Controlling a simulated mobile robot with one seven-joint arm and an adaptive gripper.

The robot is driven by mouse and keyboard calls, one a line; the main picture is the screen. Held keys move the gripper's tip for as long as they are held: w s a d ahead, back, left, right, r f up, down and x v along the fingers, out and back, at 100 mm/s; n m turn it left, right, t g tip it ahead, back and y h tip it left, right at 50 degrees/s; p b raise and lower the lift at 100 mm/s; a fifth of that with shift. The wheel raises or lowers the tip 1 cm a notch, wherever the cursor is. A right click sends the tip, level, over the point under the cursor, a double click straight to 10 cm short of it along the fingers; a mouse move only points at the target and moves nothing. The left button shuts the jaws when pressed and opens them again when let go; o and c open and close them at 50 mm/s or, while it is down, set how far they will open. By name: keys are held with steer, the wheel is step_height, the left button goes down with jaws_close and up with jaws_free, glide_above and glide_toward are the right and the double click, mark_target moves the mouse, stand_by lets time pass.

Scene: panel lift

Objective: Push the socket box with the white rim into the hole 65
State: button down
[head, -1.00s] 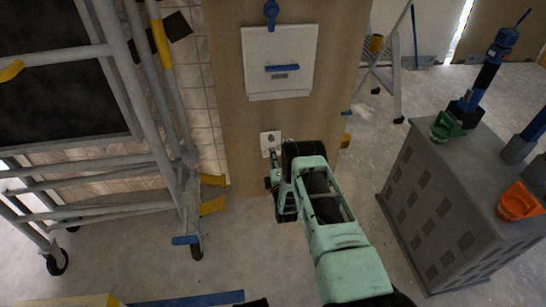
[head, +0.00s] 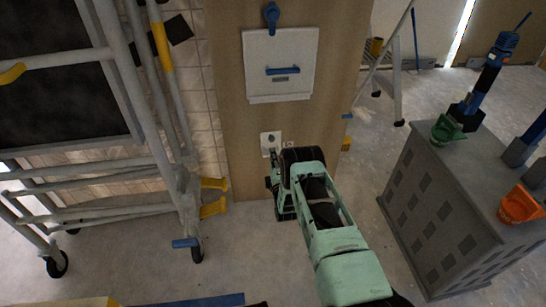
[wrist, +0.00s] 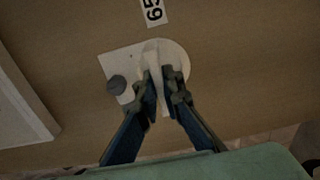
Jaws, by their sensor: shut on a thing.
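The socket box (wrist: 176,58) shows in the wrist view as a round white rim with a pale upright piece in its middle. My gripper (wrist: 158,75) is shut on that pale piece. The box overlaps a white plate (wrist: 120,62) with a dark round knob on the wooden panel. The label 65 (wrist: 152,10) is just above the rim. The hole is hidden behind the box, and I cannot tell how deep the box sits. In the head view the plate (head: 265,147) shows low on the panel, with my gripper (head: 272,182) just below it, partly hidden by my wrist.
A white hatch with a blue handle (head: 280,50) is above the plate on the wooden panel (head: 238,125). A scaffold (head: 165,120) stands to the left. A grey cabinet (head: 440,190) with tools on top stands to the right. Some floor is free between.

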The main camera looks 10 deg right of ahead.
steer(key=shift+w, duration=0.1)
stand_by(0.3)
steer(key=shift+w, duration=0.4)
steer(key=shift+a, duration=0.1)
stand_by(0.6)
steer(key=c, duration=2)
jaws_free()
steer(key=shift+s, duration=0.1)
